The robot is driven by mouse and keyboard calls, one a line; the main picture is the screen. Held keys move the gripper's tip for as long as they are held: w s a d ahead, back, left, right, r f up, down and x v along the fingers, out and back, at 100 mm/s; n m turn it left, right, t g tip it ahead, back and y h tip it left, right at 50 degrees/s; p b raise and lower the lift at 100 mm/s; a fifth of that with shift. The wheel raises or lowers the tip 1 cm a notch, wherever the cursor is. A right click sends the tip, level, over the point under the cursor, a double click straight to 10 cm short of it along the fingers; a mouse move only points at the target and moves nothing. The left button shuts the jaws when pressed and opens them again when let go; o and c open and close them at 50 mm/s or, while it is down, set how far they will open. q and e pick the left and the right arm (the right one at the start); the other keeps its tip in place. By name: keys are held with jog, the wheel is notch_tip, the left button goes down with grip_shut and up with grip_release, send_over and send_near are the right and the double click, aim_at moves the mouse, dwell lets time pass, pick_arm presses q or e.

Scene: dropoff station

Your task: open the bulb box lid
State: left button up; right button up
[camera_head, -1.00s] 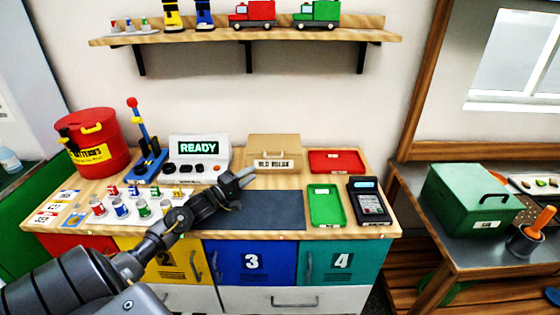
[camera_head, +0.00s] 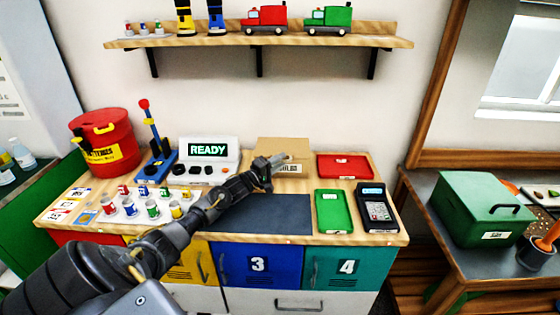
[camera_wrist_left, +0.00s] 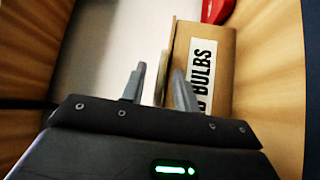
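The bulb box (camera_head: 284,147) is a tan cardboard box at the back of the worktop, with a white label on its front. In the left wrist view the box (camera_wrist_left: 218,45) shows its label, partly hidden, with "BULBS" readable. Its lid looks closed in the head view. My left gripper (camera_head: 274,160) is in front of the box, covering part of its front and label. In the wrist view the left gripper (camera_wrist_left: 157,88) has its two fingers apart with nothing held. One finger overlaps the box's edge; I cannot tell whether it touches. My right gripper is not in view.
A grey console (camera_head: 209,155) reading "READY" stands left of the box. A red tray (camera_head: 345,166) lies to its right, with a green tray (camera_head: 333,212) and card terminal (camera_head: 376,207) nearer. A dark mat (camera_head: 270,214) in front is clear. Small cans stand at left.

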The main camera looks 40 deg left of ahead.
pick_arm(q)
jog(key=shift+w, duration=0.35)
grip_shut()
